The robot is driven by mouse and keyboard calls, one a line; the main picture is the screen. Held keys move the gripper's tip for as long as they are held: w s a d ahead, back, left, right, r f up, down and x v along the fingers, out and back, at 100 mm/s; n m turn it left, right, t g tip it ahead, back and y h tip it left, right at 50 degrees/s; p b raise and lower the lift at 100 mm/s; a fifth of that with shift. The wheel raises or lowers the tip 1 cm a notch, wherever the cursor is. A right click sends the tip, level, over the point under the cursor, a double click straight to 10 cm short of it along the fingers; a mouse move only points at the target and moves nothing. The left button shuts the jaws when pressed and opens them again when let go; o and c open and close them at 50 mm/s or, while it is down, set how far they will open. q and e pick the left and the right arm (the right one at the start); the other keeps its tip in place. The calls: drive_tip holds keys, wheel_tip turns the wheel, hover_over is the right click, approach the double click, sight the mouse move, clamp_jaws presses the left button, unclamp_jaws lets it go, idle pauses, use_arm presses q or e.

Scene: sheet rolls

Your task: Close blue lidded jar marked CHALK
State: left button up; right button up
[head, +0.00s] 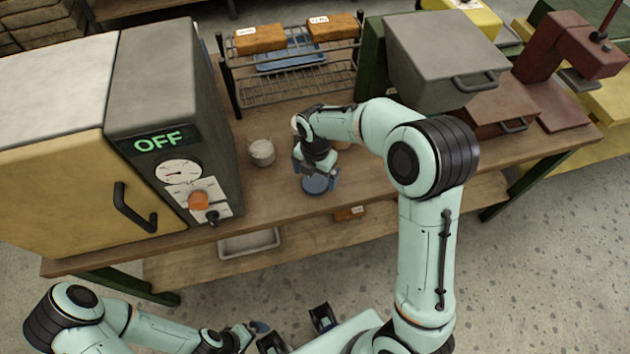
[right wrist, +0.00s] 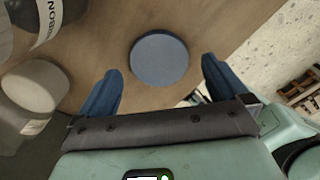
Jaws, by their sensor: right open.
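A blue round lid-like top (right wrist: 159,60) shows on the wooden bench in the right wrist view, between and beyond my fingertips. In the head view the same blue round thing (head: 316,186) is near the bench's front edge, directly below my right gripper (head: 317,172). I cannot tell whether it lies loose or sits on a jar, and no CHALK marking is readable. My right gripper is open and empty in the right wrist view (right wrist: 161,78), with a blue finger on each side. My left gripper (head: 252,329) is low at the bottom, off the bench; its jaw state is unclear.
A pale jar (head: 261,151) stands left of my right gripper. Two jars, one with a partly readable label (right wrist: 46,18), show at the wrist view's left. A machine reading OFF (head: 160,142) stands left, a wire rack (head: 270,90) behind, a grey box (head: 440,65) right.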

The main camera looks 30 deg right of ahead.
sight(315, 182)
wheel_tip(315, 182, down, 3)
drive_tip(key=shift+r, duration=0.2)
use_arm(q)
drive_tip(key=shift+f, duration=0.1)
use_arm(e)
drive_tip(key=c, duration=1)
drive_tip(key=shift+r, duration=0.15)
use_arm(q)
drive_tip(key=r+p, duration=0.1)
drive_tip(key=w+r+p, duration=0.1)
drive_tip(key=r, duration=0.1)
drive_tip(key=shift+w, duration=0.3)
use_arm(e)
wheel_tip(315, 182, up, 20)
